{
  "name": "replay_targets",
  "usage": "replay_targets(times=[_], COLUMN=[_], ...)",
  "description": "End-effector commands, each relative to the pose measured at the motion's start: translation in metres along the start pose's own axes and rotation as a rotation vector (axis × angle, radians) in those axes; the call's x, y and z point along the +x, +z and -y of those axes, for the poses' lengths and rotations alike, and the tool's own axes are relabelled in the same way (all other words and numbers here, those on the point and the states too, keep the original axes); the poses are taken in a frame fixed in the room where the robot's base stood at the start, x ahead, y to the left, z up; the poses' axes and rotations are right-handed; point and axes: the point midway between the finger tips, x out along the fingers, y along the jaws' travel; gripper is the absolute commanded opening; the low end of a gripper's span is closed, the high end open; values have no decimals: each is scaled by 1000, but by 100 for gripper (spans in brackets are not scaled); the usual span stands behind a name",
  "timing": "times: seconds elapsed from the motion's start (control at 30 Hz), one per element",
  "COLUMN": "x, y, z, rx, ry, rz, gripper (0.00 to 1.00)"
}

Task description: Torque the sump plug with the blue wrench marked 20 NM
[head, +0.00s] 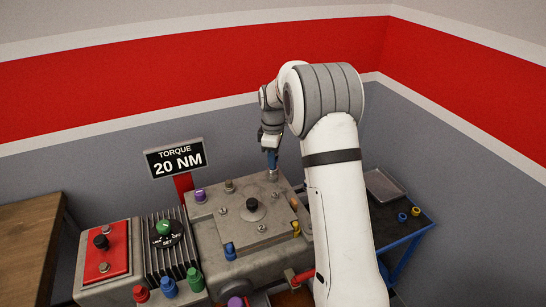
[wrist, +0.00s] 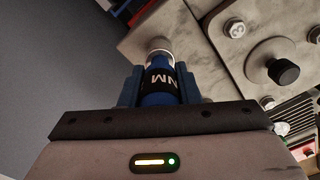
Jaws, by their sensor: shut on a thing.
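My gripper (head: 271,157) is at the back right corner of the grey metal casing (head: 250,262). In the wrist view my gripper (wrist: 160,90) is shut on a blue wrench (wrist: 158,99) with a black band. Only "NM" reads on the band; the number is hidden. The wrench's silver end (wrist: 160,50) points away from me, toward the casing's corner. In the head view a silver round piece (head: 272,175) shows below the fingers; whether the wrench is seated on a bolt there I cannot tell. I cannot tell which fitting is the sump plug.
A sign (head: 176,158) reads "TORQUE 20 NM". A black knob (head: 254,205) and several bolts stand on the casing. Coloured caps, including a red one (head: 141,293), line the front left. A blue-framed cart (head: 404,240) with a tray stands right. A wooden bench (head: 28,240) is at left.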

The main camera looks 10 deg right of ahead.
Motion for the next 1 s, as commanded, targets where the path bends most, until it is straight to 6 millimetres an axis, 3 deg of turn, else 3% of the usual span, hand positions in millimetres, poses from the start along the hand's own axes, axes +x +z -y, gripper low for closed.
replay_targets(times=[1.0], x=[-32], y=[0], z=[0], rx=[0], ry=[1], rz=[0], gripper=[2])
